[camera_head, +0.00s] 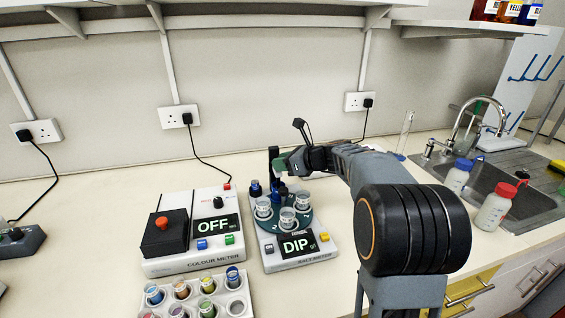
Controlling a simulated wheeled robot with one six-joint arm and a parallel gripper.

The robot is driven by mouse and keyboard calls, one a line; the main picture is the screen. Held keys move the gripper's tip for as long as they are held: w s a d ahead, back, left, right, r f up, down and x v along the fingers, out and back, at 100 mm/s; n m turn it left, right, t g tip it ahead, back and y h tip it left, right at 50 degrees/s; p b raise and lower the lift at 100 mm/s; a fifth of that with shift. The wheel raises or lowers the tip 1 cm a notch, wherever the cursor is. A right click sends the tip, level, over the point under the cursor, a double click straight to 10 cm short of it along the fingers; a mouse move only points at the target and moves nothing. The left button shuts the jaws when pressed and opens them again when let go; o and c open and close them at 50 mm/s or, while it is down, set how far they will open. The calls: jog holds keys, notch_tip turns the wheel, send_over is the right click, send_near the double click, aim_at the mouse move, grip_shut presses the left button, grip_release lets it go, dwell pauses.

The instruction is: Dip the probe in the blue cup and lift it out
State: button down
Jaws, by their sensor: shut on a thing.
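My gripper (283,162) is over the back of the salt meter (303,262), whose display reads DIP. It is shut on the probe, a slim dark upright piece (273,157) at its fingertips; the probe's lower end is hard to make out among the cups. A dark green round holder on the meter carries several cups with pale tops. Another blue patch shows directly under the gripper. I cannot tell whether the probe's tip is inside a cup.
The colour meter (190,262), reading OFF, stands left of the salt meter. A white rack (238,305) with several coloured vials is in front. A sink (525,200), wash bottles (495,208) and a glass cylinder (405,133) are to the right. Bench behind the meters is clear.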

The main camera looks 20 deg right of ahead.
notch_tip(320, 180, up, 4)
jog(key=p, duration=0.2)
jog(key=shift+r+p, duration=0.1)
jog(key=shift+p, duration=0.25)
jog(key=c, duration=0.9)
grip_release()
jog(key=shift+d, duration=0.1)
jog(key=v, duration=1.3)
jog(key=shift+s+d, duration=0.2)
jog(key=shift+s, duration=0.15)
